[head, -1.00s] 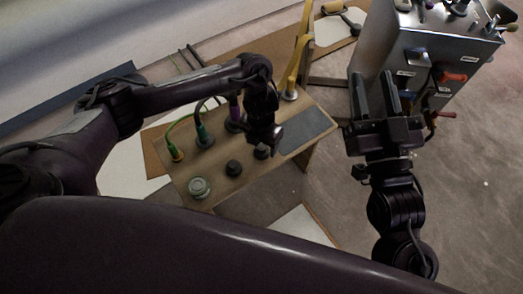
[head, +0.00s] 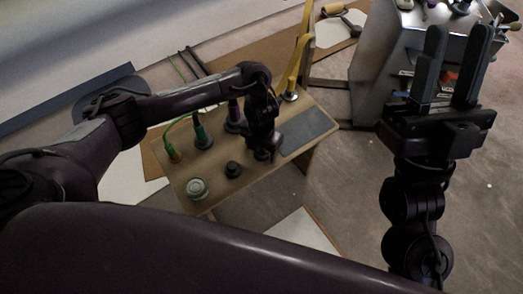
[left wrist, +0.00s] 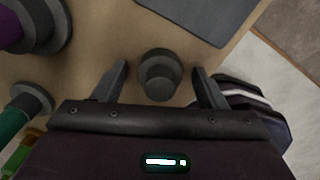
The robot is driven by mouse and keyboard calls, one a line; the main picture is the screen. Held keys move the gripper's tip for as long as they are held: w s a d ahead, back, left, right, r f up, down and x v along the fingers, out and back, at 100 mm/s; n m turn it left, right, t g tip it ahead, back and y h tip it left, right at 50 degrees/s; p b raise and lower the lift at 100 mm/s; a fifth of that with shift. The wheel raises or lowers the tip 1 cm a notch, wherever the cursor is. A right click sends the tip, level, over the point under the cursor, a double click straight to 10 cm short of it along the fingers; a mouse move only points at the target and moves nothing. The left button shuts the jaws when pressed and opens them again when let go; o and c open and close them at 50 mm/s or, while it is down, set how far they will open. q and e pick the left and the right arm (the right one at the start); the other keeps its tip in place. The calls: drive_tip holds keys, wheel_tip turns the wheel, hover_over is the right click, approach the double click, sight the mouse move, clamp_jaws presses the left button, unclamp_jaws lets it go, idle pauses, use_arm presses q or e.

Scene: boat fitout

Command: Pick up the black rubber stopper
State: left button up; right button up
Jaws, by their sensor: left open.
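A black rubber stopper (left wrist: 160,76), round with a narrower raised top, stands on the wooden board. My left gripper (left wrist: 161,69) is open above it, with one finger on each side and gaps between. In the head view this stopper (head: 262,156) is mostly hidden under my left gripper (head: 266,148). A second dark round piece (head: 233,169) stands on the board just left of it. My right gripper (head: 459,40) is open and looks empty, raised at the right in front of the metal box.
The board (head: 215,170) also holds a pale green round fitting (head: 197,188), a green connector (head: 202,137), a purple connector (head: 234,120) and a dark grey mat (head: 307,130). A metal box (head: 370,60) stands at the back right. Floor at the front right is clear.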

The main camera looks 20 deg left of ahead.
use_arm(q)
drive_tip(key=shift+c, duration=0.5)
drive_tip(key=c, duration=0.9)
drive_tip(key=shift+c, duration=0.3)
